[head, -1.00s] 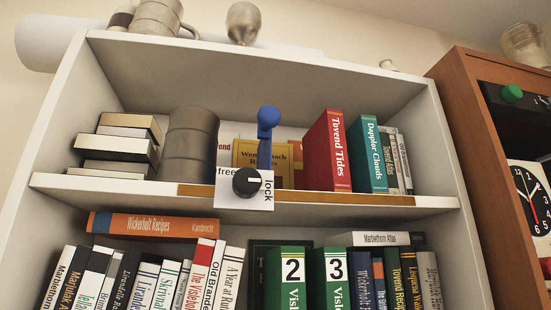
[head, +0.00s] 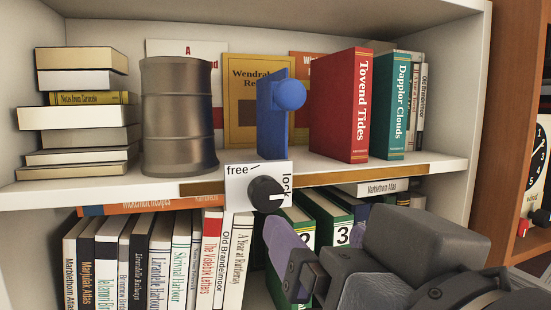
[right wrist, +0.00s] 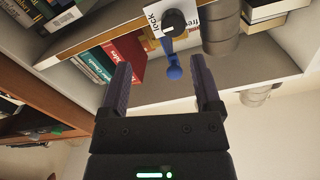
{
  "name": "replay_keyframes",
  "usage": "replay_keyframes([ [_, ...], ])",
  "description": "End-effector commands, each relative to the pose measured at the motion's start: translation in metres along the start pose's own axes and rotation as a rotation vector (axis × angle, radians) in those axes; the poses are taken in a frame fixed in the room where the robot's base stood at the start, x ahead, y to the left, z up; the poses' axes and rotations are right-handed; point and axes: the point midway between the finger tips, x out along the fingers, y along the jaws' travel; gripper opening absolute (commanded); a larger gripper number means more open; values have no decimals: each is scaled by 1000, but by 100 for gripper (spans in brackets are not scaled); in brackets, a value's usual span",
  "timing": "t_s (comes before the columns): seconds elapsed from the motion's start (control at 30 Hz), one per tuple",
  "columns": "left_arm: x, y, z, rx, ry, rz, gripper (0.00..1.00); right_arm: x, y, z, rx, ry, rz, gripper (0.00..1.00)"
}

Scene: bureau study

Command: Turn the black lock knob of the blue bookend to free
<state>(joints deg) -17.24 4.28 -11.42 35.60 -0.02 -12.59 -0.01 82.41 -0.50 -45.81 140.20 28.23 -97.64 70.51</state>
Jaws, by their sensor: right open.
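The black lock knob (head: 267,194) sits on a white plate (head: 238,185) at the shelf's front edge. The plate is marked "free" at upper left and "lock" at right; the knob's white line points right, towards "lock". The blue bookend (head: 272,125) with its round blue ball (head: 289,95) stands upright behind it. My right gripper (head: 283,240) is below the knob, apart from it. In the right wrist view its jaws (right wrist: 160,65) are open and empty, with the knob (right wrist: 174,22) beyond the fingertips. My left gripper is not in view.
A red book (head: 340,105) and a teal book (head: 391,105) stand right of the bookend. A ribbed grey canister (head: 179,115) and stacked books (head: 80,115) are at left. Upright books (head: 150,265) fill the lower shelf close to my right gripper.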

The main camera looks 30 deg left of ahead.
Motion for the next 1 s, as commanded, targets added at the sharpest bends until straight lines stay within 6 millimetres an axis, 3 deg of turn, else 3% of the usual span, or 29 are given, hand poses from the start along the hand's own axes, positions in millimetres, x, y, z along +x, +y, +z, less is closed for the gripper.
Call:
replay_keyframes([
  [0.03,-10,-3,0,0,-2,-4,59,-10,-11,-8,-33,10,-12,81],
  [0.1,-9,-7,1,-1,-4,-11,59,-15,-15,-5,-48,13,-17,81],
  [0.23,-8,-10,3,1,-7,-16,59,-10,-14,-3,-45,11,-14,81],
  [0.6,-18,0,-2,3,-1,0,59,68,-15,-5,-44,12,-12,81],
  [0.8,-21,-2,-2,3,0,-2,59,84,-15,-4,-45,13,-14,81],
  [1.0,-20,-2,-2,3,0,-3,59,84,-15,-4,-44,14,-15,81],
])
